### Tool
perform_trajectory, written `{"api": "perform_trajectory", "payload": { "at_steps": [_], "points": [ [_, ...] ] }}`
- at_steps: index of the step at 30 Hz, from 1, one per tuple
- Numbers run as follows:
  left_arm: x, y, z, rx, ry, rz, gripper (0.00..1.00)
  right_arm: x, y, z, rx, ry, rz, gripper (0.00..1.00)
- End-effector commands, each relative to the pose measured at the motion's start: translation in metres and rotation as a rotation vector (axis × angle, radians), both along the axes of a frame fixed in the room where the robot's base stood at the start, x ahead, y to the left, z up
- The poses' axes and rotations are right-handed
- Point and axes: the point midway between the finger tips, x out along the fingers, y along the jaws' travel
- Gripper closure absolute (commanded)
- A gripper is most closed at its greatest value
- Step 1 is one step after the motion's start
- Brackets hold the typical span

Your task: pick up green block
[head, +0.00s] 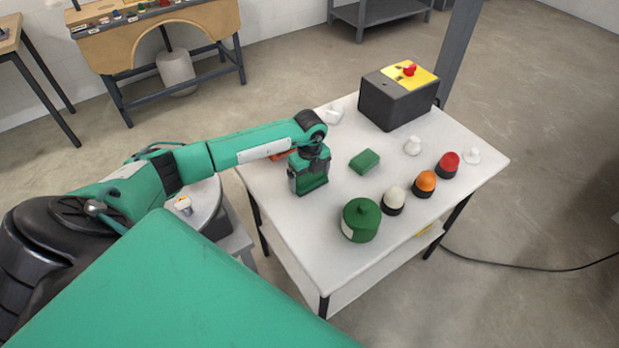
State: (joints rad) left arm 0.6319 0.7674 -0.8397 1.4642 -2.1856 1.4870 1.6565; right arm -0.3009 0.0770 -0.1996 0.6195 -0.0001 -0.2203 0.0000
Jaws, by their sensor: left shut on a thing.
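A small green block (364,161) lies on the white table (335,250), near its middle. My left gripper (309,187) points down over the table's left part, to the left of this block and apart from it. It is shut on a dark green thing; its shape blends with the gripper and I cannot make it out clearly. My right gripper is not in view.
A green round container (360,220) stands at the table's front. White (394,200), orange (426,183) and red (448,163) domes on black bases run back to the right. A black box with a yellow top (398,95) stands behind. An orange thing (284,155) is partly hidden by my arm.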

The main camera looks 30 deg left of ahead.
Motion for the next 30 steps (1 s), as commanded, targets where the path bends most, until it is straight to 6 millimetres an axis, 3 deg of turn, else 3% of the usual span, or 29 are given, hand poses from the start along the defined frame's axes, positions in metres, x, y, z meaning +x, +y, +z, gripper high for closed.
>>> {"api": "perform_trajectory", "payload": {
  "at_steps": [8, 21, 30],
  "points": [
    [0.001, 0.001, 0.029, 0.001, -0.006, 0.0, 0.3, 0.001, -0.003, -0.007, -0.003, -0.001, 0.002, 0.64],
    [0.001, 0.0, 0.149, -0.001, -0.007, -0.001, 0.3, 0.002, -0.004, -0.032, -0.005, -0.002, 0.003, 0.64],
    [0.0, 0.0, 0.193, 0.0, -0.002, 0.0, 0.3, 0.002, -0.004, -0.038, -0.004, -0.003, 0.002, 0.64]
  ]
}}
